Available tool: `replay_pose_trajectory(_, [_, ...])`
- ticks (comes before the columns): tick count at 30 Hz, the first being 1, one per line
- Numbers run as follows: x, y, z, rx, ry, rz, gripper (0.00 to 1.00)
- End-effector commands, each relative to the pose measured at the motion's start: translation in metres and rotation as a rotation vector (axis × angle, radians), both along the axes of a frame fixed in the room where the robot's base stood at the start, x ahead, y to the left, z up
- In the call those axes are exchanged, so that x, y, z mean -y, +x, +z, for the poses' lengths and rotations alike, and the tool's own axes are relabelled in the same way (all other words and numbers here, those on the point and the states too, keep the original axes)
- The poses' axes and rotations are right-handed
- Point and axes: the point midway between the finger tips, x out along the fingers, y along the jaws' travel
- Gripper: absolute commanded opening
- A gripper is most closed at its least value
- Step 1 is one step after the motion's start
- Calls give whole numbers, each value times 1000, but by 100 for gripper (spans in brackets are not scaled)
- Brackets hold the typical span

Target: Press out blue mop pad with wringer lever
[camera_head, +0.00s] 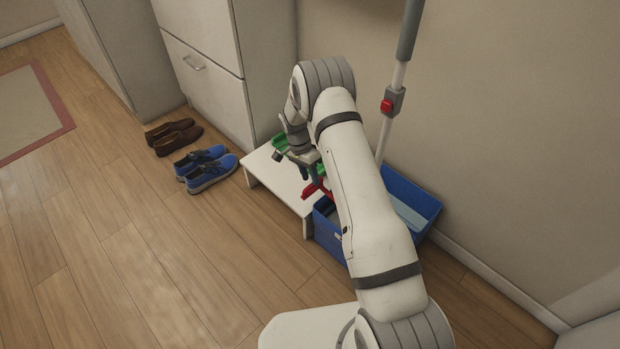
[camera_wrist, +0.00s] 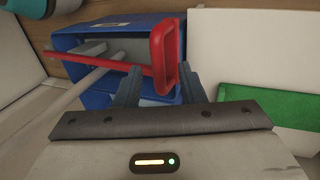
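The red wringer lever (camera_head: 313,190) sits at the near left side of the blue bucket (camera_head: 428,198). In the wrist view its red handle (camera_wrist: 167,50) rises in front of my gripper (camera_wrist: 157,76), closer to the right finger. The fingers are apart, with a gap left of the handle; I cannot tell whether the right one touches it. In the head view my gripper (camera_head: 310,168) is at the lever, partly hidden by my arm. The mop's white pole (camera_head: 394,100) stands tilted in the bucket (camera_wrist: 85,95). I cannot clearly make out the blue mop pad.
A low white bench (camera_head: 268,172) with a green item (camera_head: 278,143) stands left of the bucket. Blue shoes (camera_head: 206,170) and brown shoes (camera_head: 172,136) are on the floor beside a white cabinet (camera_head: 205,85). The wall is behind the bucket.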

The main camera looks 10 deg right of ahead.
Motion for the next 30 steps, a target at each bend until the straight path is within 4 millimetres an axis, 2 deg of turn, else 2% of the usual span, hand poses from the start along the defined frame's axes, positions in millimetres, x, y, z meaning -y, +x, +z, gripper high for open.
replay_pose_trajectory(1, [-2,3,13,2,0,0,36])
replay_pose_trajectory(3, [-5,6,24,2,1,1,36])
replay_pose_trajectory(10, [-11,13,54,0,0,0,36])
replay_pose_trajectory(15, [-12,15,59,-2,0,1,36])
replay_pose_trajectory(28, [-12,15,60,-1,1,0,36])
replay_pose_trajectory(30, [-11,15,67,2,3,4,36])
